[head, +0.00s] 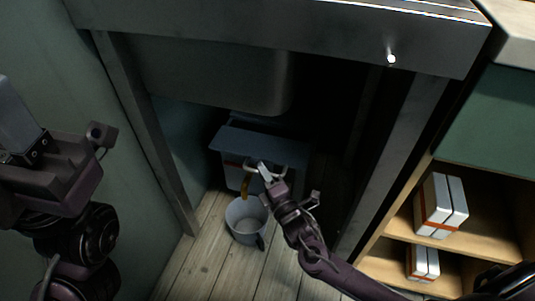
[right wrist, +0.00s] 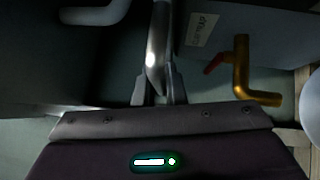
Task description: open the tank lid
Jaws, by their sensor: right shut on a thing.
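The tank (head: 232,178) stands on the floor under the sink, with its blue-grey lid (head: 262,143) on top as a wide slab. Whether there is a gap under the lid is too dark to tell. My right gripper (head: 264,172) is at the tank's front, shut on a pale metal handle (head: 250,167) just below the lid's front edge. In the right wrist view the fingers (right wrist: 154,92) close around the shiny handle bar (right wrist: 157,45). A yellow tap with a red lever (right wrist: 241,75) is beside them. My left gripper (head: 25,125) is at the far left, its jaws unclear.
A grey bucket (head: 246,222) stands on the plank floor in front of the tank, below the tap. The sink basin (head: 215,75) and metal frame (head: 150,150) enclose the space. Shelves (head: 480,205) with white boxes (head: 440,205) stand at the right.

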